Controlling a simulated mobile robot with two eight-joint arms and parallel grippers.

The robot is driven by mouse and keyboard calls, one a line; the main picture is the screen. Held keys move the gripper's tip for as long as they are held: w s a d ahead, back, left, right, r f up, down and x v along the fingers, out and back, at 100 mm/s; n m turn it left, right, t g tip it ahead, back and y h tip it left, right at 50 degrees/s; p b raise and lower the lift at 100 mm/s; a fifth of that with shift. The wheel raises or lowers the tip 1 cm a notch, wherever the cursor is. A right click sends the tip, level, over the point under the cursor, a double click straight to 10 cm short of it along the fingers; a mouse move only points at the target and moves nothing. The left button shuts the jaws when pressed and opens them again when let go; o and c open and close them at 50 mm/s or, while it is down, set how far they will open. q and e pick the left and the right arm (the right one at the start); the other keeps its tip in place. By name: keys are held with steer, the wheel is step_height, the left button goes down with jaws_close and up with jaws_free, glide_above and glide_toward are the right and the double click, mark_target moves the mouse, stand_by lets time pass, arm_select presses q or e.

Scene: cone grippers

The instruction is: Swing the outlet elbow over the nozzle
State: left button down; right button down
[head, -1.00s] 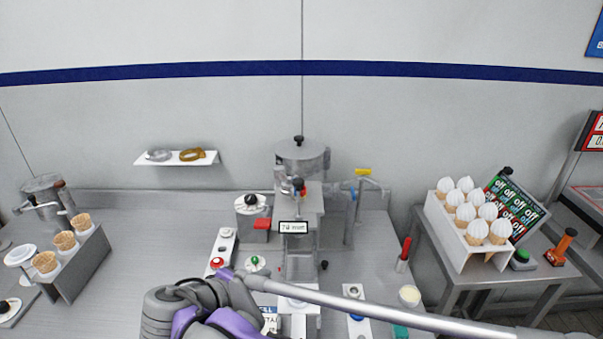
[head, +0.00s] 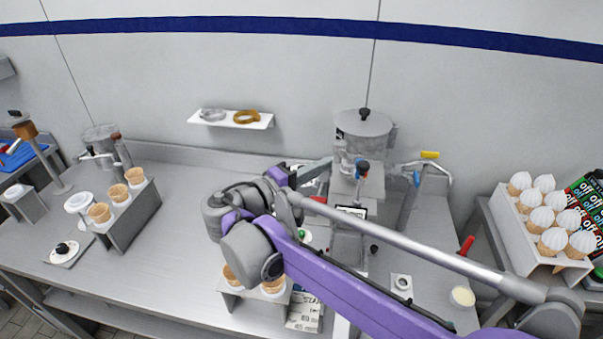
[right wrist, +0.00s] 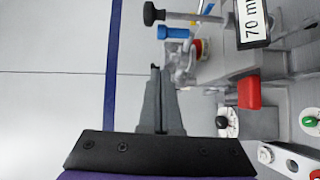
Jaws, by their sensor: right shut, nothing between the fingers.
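A bent grey pipe with a yellow handle (head: 430,155), which looks like the outlet elbow, stands just right of the steel dispensing machine (head: 362,128). I cannot make out the nozzle for certain. My right gripper (head: 328,163) is shut and empty, at the left side of the machine, apart from the pipe. In the right wrist view its closed fingers (right wrist: 156,70) point toward the machine's blue fitting (right wrist: 175,32) and black knob (right wrist: 152,13), with nothing between them. My right arm hides part of the machine's lower front. My left gripper is out of view.
A cone rack (head: 128,215) stands at the left, and a tray of white-topped cones (head: 540,235) at the right. A wall shelf (head: 230,122) holds two rings. A red block (right wrist: 248,92) and a display sign (right wrist: 252,22) are near the gripper. The left counter has free room.

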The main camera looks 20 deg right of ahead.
mark_target(349, 157)
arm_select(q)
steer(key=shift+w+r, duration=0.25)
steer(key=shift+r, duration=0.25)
arm_select(e)
steer(key=shift+s+d+f, duration=0.1)
steer(key=shift+s+d, duration=0.15)
steer(key=shift+d, duration=0.45)
steer(key=shift+s+d, duration=0.3)
steer(key=shift+d, duration=0.35)
steer(key=shift+s+d+f, duration=0.1)
steer(key=shift+s+d, duration=0.15)
steer(key=shift+d, duration=0.45)
steer(key=shift+d+r, duration=0.1)
steer(key=shift+s+d+p, duration=0.4)
steer(key=shift+d, duration=0.4)
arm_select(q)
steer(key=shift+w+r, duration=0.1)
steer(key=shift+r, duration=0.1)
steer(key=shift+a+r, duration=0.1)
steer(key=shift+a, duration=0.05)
arm_select(e)
steer(key=shift+w+a, duration=0.15)
